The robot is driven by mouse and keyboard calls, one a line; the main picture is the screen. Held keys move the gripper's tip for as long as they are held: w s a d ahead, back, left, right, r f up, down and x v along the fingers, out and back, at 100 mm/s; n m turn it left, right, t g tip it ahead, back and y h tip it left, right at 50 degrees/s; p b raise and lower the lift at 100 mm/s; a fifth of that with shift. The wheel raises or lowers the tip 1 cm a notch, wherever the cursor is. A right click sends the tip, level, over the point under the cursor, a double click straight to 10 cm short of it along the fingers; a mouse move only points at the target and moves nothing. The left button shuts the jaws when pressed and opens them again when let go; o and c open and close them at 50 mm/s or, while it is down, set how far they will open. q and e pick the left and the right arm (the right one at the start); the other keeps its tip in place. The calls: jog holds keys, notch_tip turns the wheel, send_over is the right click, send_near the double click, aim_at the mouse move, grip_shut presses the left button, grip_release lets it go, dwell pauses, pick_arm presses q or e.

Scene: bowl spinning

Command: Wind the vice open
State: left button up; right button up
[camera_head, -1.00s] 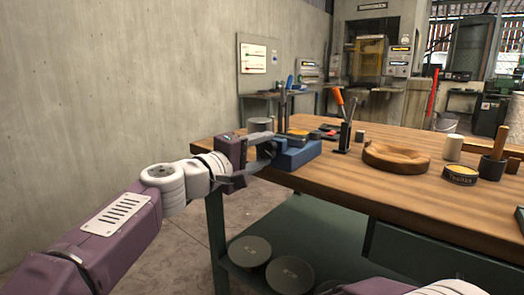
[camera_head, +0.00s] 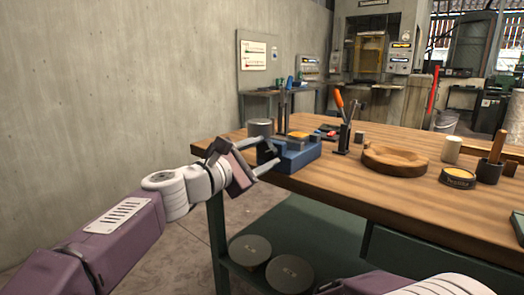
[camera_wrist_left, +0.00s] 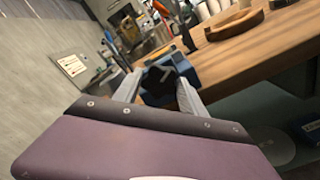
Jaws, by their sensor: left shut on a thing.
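The blue vice (camera_head: 296,157) sits at the left front corner of the wooden workbench. My left gripper (camera_head: 270,158) reaches it from the left, rolled to a slant, with its fingers at the vice's near left end. The left gripper is shut on this handle; the exact contact is small and hard to make out. My right arm shows only at the bottom edge; its gripper is out of view.
On the workbench (camera_head: 340,188) stand a grey cylinder (camera_head: 260,127) beside the vice, a tool holder (camera_head: 343,140), a wooden bowl (camera_head: 394,161), a round tin (camera_head: 457,178) and a dark cup (camera_head: 489,171). The bench front between vice and tin is clear.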

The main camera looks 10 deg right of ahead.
pick_arm(q)
jog(key=n+p, duration=0.2)
jog(key=n, duration=0.4)
jog(key=shift+r, duration=0.1)
jog(key=n+p, duration=0.2)
jog(key=n, duration=0.4)
jog(key=shift+p, duration=0.3)
dwell(0.3)
jog(key=o, duration=1.4)
jog(key=shift+c, duration=0.2)
jog(key=p+v, duration=0.1)
jog(key=v, duration=0.8)
